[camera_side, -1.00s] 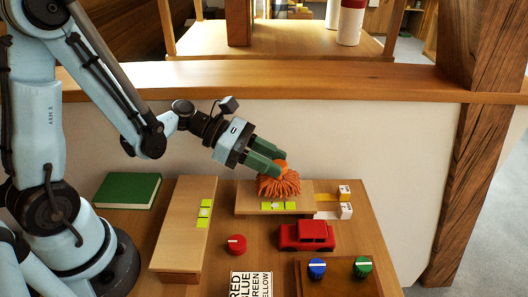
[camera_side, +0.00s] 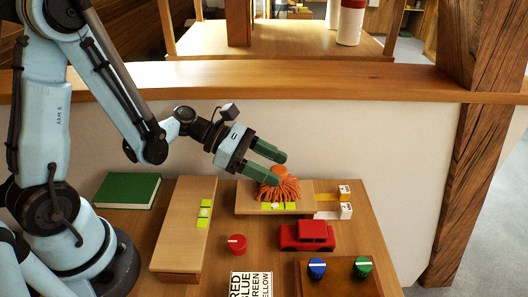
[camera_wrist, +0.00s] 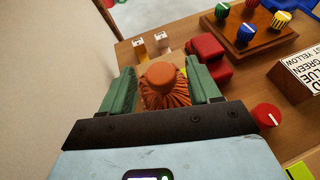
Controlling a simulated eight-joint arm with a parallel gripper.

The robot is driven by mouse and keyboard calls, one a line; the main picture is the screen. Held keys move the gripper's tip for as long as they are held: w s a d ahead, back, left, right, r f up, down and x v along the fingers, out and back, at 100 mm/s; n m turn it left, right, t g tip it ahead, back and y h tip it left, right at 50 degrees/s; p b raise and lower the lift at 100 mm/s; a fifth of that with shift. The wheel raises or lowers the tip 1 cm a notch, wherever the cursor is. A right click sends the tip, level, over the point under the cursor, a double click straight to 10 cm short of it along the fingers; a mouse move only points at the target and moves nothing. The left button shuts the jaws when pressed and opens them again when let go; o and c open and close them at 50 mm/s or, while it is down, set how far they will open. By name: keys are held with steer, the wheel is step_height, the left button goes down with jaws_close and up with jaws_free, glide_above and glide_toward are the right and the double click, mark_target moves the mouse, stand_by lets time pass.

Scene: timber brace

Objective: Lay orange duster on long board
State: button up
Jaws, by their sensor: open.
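The orange duster (camera_side: 279,187) has a round knob on top and a skirt of strands. It sits on the short board (camera_side: 246,203) at the back of the table. The long board (camera_side: 184,226) lies to its left and is bare except for green and white markings. My gripper (camera_side: 279,168) is open, with its green fingers at the duster's knob. In the wrist view the duster (camera_wrist: 164,85) sits between the two open fingers (camera_wrist: 162,92). Whether the fingers touch it I cannot tell.
A red toy car (camera_side: 306,236) stands in front of the short board. A red knob (camera_side: 237,244) and a word block (camera_side: 251,285) lie between the boards and the front. A knob panel (camera_side: 338,284) is at front right. A green book (camera_side: 128,190) lies at left.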

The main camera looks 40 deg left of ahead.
steer(key=v, duration=0.5)
steer(key=shift+s+a, duration=0.1)
steer(key=shift+a, duration=0.05)
steer(key=shift+r, duration=3.25)
steer(key=s+a+f+m+y, duration=0.1)
steer(key=m+y, duration=0.4)
steer(key=m, duration=0.5)
steer(key=s+a+f+m+y, duration=0.2)
steer(key=m+y, duration=0.3)
steer(key=m, duration=0.6)
steer(key=shift+s+a+m+y, duration=0.3)
steer(key=shift+s+a, duration=0.35)
steer(key=shift+s, duration=0.1)
steer(key=shift+o, duration=0.5)
steer(key=shift+a+r+m+y, duration=0.1)
steer(key=shift+a+m+y, duration=0.15)
steer(key=shift+m, duration=0.35)
steer(key=shift+a+r+m+y, duration=0.1)
steer(key=shift+a+m+y, duration=0.15)
steer(key=shift+m, duration=0.35)
